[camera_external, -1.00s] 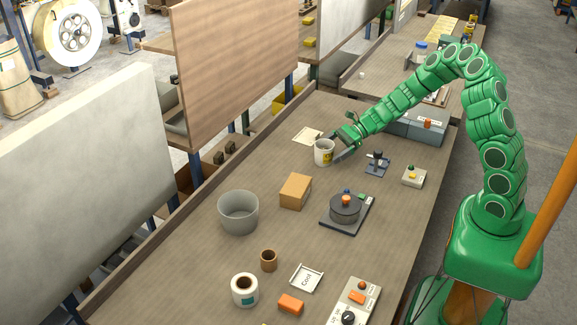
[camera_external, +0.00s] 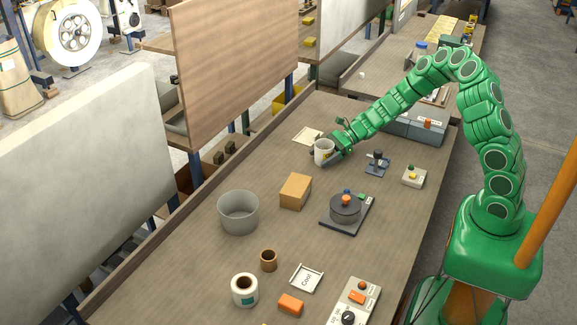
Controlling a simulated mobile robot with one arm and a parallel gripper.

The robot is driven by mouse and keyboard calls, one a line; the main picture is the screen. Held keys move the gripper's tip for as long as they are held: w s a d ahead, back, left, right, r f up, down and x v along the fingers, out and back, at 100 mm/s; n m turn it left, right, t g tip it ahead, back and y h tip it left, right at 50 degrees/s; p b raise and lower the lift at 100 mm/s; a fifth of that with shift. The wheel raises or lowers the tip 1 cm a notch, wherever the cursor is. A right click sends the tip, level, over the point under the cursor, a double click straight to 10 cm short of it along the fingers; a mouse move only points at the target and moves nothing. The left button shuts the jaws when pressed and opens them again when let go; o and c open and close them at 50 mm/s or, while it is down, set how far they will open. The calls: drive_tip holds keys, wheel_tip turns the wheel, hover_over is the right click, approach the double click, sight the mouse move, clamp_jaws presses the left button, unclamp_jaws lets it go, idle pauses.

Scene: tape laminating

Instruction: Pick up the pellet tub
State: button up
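A white tub (camera_external: 323,147), which I take to be the pellet tub, stands upright on the workbench in the external view, in front of a sheet of paper. My gripper (camera_external: 327,152) reaches it from the upper right, low over the bench. One dark finger lies across the tub's front right side and hides most of its label. The other finger is mostly hidden behind the tub. I cannot tell whether the fingers press on it.
A cardboard box (camera_external: 295,191), a grey bin (camera_external: 238,213) and a round black device (camera_external: 345,208) stand nearer the camera. A small dark stand (camera_external: 377,163) and a button box (camera_external: 414,176) are to the right. Grey cases (camera_external: 415,127) lie behind my arm.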

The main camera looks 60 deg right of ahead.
sight(317, 151)
drive_tip(key=c, duration=0.4)
drive_tip(key=shift+r, duration=0.55)
wheel_tip(317, 151, up, 2)
drive_tip(key=shift+r, duration=0.2)
drive_tip(key=s+r, duration=0.9)
drive_tip(key=s, duration=0.5)
drive_tip(key=shift+a+r, duration=0.25)
drive_tip(key=shift+a, duration=0.05)
